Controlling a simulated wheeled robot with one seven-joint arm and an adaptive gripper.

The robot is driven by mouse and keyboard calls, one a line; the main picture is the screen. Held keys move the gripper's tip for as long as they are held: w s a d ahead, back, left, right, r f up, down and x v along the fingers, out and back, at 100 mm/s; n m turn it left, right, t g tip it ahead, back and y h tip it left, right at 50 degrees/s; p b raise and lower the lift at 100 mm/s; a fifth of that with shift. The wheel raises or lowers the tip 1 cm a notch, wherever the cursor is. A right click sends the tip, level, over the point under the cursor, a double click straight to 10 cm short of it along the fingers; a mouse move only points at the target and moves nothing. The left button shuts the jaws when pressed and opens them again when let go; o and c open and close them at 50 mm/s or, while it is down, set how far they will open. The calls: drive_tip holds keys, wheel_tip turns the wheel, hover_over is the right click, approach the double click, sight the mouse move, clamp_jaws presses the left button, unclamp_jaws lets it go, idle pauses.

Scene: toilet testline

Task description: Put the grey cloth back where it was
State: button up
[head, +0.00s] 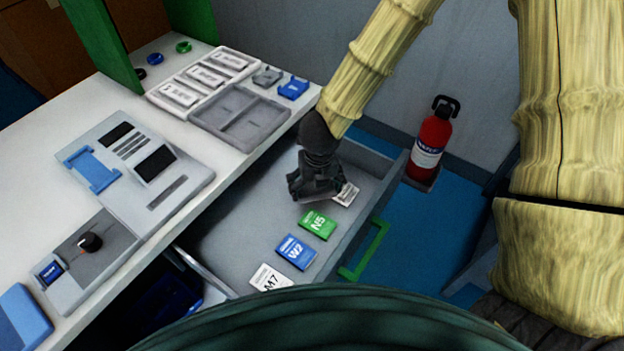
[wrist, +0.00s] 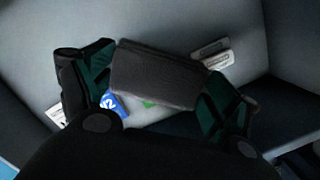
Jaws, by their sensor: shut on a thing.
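The grey cloth (wrist: 155,75) shows in the wrist view as a dark grey folded pad held between both fingers. My gripper (wrist: 155,85) is shut on it, one finger at each end. In the head view my gripper (head: 316,188) points down over the far part of the open drawer (head: 230,220). Only a grey sliver of the cloth (head: 320,196) shows there beneath the fingers. I cannot tell whether the cloth touches the drawer floor.
The drawer holds a green card (head: 317,225), a blue card (head: 296,252), a white card (head: 270,279) and another pale card (head: 346,194) beside my gripper. The white bench (head: 60,150) carries a grey divided tray (head: 240,117). A fire extinguisher (head: 430,145) stands beyond the drawer.

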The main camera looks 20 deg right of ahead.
sight(321, 194)
drive_tip(key=m, duration=0.1)
drive_tip(key=s+f+m+b, duration=0.1)
drive_tip(key=m, duration=0.1)
drive_tip(key=s+f+m+b, duration=0.1)
drive_tip(key=m, duration=0.1)
drive_tip(key=shift+s+d+f+h, duration=0.1)
drive_tip(key=shift+d+f+h, duration=0.2)
drive_tip(key=shift+h, duration=0.1)
drive_tip(key=m, duration=0.1)
drive_tip(key=s+m+b, duration=0.1)
drive_tip(key=m, duration=0.1)
drive_tip(key=f+m, duration=0.1)
drive_tip(key=shift+s+d+m+g, duration=0.3)
drive_tip(key=shift+s+d, duration=0.05)
drive_tip(key=w+p, duration=0.1)
drive_tip(key=w, duration=0.4)
drive_tip(key=w+d+f+p, duration=0.1)
drive_tip(key=w+p, duration=0.1)
drive_tip(key=w, duration=0.3)
drive_tip(key=w+p, duration=0.2)
drive_tip(key=w, duration=0.3)
drive_tip(key=shift+w+d+f, duration=0.15)
drive_tip(key=shift+w+f, duration=0.15)
drive_tip(key=shift+w, duration=0.1)
drive_tip(key=shift+f, duration=1.75)
drive_tip(key=shift+f, duration=0.15)
drive_tip(key=o, duration=0.9)
drive_tip(key=shift+o, duration=0.2)
